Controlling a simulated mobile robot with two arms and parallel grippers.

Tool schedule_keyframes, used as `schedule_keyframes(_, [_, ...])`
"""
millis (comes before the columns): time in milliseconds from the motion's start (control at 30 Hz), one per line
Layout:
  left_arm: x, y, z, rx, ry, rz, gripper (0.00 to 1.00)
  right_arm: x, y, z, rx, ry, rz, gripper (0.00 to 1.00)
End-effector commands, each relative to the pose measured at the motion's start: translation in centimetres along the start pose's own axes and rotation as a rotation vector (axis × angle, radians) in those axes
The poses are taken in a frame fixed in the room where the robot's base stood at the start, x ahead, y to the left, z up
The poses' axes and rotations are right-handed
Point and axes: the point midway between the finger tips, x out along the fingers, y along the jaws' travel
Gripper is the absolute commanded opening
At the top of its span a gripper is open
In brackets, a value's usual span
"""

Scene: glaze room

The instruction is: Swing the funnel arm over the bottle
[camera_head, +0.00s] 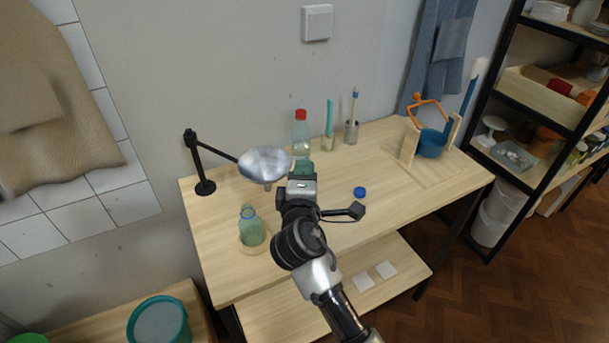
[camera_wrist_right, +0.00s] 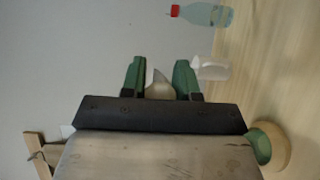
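The silver funnel (camera_head: 265,163) hangs at the end of a thin black arm on a black post stand (camera_head: 204,186) at the table's left. The green bottle (camera_head: 251,229), with a blue ring at its mouth, stands upright on a round wooden base, nearer me than the funnel. My right gripper (camera_head: 302,168) is just right of the funnel. In the right wrist view its green fingers (camera_wrist_right: 159,78) are apart. A pale rounded piece with a grey tip (camera_wrist_right: 159,90) shows between them; I cannot tell whether they touch it. My left gripper is out of view.
A clear red-capped bottle (camera_head: 301,128) stands behind my right gripper. A blue cap (camera_head: 360,192) lies to its right. Brush holders stand along the wall. A wooden stand (camera_head: 409,148) with a blue bucket is at the right. The table's front right is clear.

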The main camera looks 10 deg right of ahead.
Motion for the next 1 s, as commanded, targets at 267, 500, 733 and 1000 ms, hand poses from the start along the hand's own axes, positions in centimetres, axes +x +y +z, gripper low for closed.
schedule_keyframes(267, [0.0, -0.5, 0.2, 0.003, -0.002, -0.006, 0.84, 0.0, 0.0, 0.0, -0.001, 0.0, 0.0, 0.53])
schedule_keyframes(500, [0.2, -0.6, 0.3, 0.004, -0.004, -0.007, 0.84, -0.6, -0.1, 0.0, -0.001, 0.0, 0.0, 0.53])
schedule_keyframes(733, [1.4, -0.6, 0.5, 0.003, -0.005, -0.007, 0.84, -4.7, -0.4, 0.0, 0.001, 0.001, -0.002, 0.53])
schedule_keyframes(1000, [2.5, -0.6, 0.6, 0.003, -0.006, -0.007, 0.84, -9.4, -0.3, 0.0, -0.001, 0.001, -0.001, 0.53])
